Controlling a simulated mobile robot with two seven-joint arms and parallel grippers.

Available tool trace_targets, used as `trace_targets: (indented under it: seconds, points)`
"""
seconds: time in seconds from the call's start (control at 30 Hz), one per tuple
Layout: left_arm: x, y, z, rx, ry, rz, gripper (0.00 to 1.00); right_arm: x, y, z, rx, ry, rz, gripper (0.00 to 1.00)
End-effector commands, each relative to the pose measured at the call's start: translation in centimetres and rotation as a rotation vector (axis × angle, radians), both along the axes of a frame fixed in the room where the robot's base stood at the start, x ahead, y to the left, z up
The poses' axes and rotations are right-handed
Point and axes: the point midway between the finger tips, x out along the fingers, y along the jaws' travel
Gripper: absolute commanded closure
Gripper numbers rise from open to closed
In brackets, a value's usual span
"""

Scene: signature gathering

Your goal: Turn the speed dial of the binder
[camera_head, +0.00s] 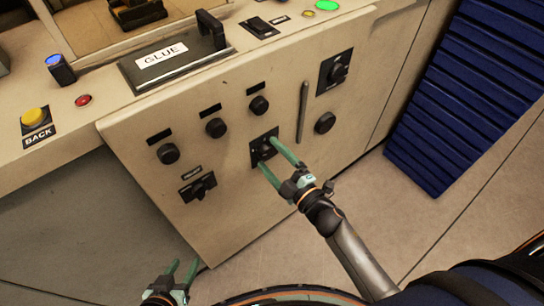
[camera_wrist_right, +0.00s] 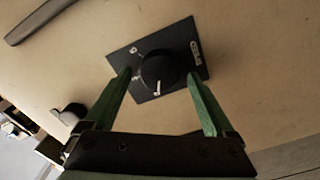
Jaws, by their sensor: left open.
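The speed dial (camera_head: 264,147) is a round black knob on a dark square plate on the beige front panel of the binder (camera_head: 237,189). In the right wrist view, the dial (camera_wrist_right: 160,70) has a pale pointer mark, and its plate carries a small white label. My right gripper (camera_head: 267,152) is at this dial, with its green fingers apart on either side of the knob. In the right wrist view, a narrow gap seems to show beside the knob; contact is hard to judge. My left gripper (camera_head: 183,265) is open and empty at the bottom, away from the panel.
Other black knobs (camera_head: 216,128) and a long vertical handle (camera_head: 303,112) stick out near the dial. A switch (camera_head: 198,187) sits lower left. The glue lid (camera_head: 175,58) and yellow back button (camera_head: 35,117) are on top. Blue slatted stack (camera_head: 470,100) stands right.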

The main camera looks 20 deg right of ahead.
Motion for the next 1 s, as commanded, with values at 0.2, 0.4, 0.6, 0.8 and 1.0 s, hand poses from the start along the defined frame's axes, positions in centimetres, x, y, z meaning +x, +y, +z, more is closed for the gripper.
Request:
trace_targets:
  seconds: [0.2, 0.4, 0.6, 0.8, 1.0]
  points:
    - [0.0, 0.0, 0.0, 0.0, 0.0, 0.0, 0.5, 0.0, 0.0, 0.0, 0.002, -0.001, 0.0, 0.07]
    - [0.0, 0.0, 0.1, 0.001, 0.0, -0.001, 0.5, -0.9, -0.3, 0.0, 0.002, 0.001, 0.0, 0.07]
    - [0.0, 0.0, 0.3, 0.0, -0.001, -0.001, 0.5, -4.3, -1.5, -0.1, 0.002, 0.004, 0.0, 0.07]
    - [0.1, -0.1, 0.4, -0.001, -0.004, -0.001, 0.5, -8.2, -2.9, -0.1, 0.001, 0.004, 0.0, 0.07]
    - [0.2, -0.1, 0.4, -0.001, -0.005, -0.001, 0.5, -10.8, -3.9, -0.1, 0.0, 0.002, 0.0, 0.07]
